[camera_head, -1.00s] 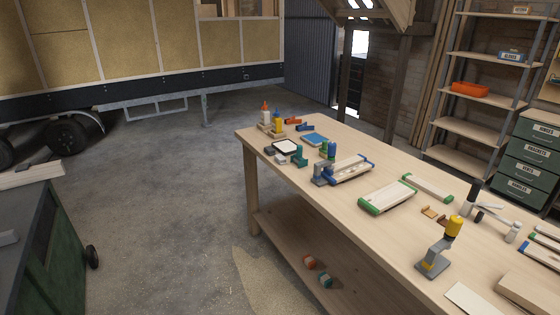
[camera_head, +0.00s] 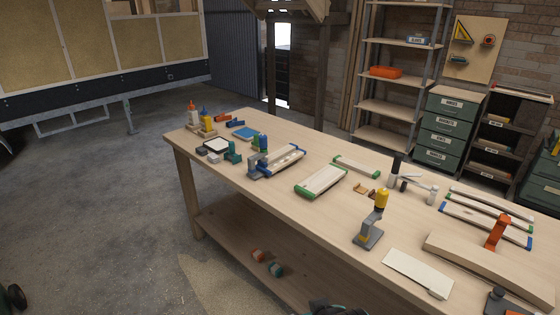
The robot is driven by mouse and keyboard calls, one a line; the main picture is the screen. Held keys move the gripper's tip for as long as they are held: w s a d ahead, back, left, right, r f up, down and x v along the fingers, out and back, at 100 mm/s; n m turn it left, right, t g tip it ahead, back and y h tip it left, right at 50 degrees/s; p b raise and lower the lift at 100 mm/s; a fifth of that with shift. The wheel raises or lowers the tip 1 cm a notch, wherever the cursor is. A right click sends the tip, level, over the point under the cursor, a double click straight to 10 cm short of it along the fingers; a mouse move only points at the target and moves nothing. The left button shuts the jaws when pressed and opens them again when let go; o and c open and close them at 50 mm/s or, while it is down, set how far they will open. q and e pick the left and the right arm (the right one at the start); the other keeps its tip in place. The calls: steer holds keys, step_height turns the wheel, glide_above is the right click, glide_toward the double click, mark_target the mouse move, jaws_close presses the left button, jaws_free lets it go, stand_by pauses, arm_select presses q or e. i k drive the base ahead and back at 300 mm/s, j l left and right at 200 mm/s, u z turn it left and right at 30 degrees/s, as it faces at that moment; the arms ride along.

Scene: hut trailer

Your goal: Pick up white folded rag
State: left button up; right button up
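No thing in view is plainly a white folded rag. A flat off-white sheet (camera_head: 415,268) lies near the front edge of the workbench (camera_head: 330,222), with a small pale lump at its right corner; I cannot tell whether it is cloth. A white square pad (camera_head: 217,145) in a dark frame lies at the bench's far left end, and a small whitish block (camera_head: 213,159) sits beside it. Neither of my grippers can be made out.
A grey stand with a yellow top (camera_head: 372,228) stands behind the sheet. A wooden board with an orange handled tool (camera_head: 497,232) lies to its right. Clamped panels (camera_head: 320,181) and small tools cover the bench's middle. Shelving (camera_head: 390,106) and green drawers (camera_head: 445,125) stand behind. Open floor (camera_head: 90,215) lies left.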

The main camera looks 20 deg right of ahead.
mark_target(215, 159)
steer(key=i+j, duration=0.15)
steer(key=i, duration=0.25)
steer(key=i+j+z, duration=0.1)
steer(key=i, duration=0.3)
steer(key=i+j, duration=0.15)
steer(key=i, duration=0.25)
